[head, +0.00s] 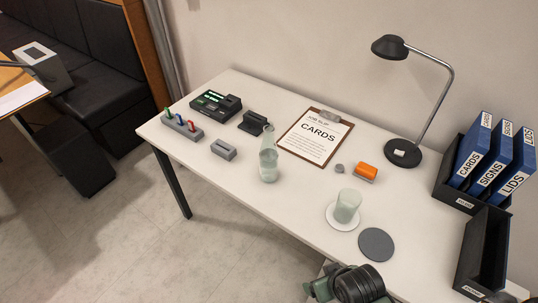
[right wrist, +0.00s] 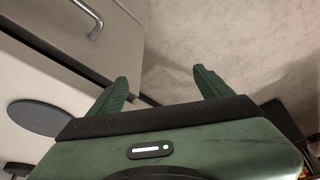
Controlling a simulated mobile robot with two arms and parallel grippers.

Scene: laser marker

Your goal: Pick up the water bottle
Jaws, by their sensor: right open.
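The clear water bottle (head: 268,165) stands upright near the middle of the white table, in the head view. My right gripper (head: 309,289) is at the bottom edge of the head view, by the table's front edge, well apart from the bottle. The right wrist view shows its two green fingers (right wrist: 160,88) spread apart with nothing between them. The bottle does not show in the right wrist view. My left gripper is in neither view.
A glass (head: 347,204) on a white coaster and a grey disc (head: 376,245) lie between my right gripper and the bottle's right side. A clipboard (head: 315,137) is behind the bottle, a small grey block (head: 223,149) to its left. A lamp (head: 404,152) stands at the back.

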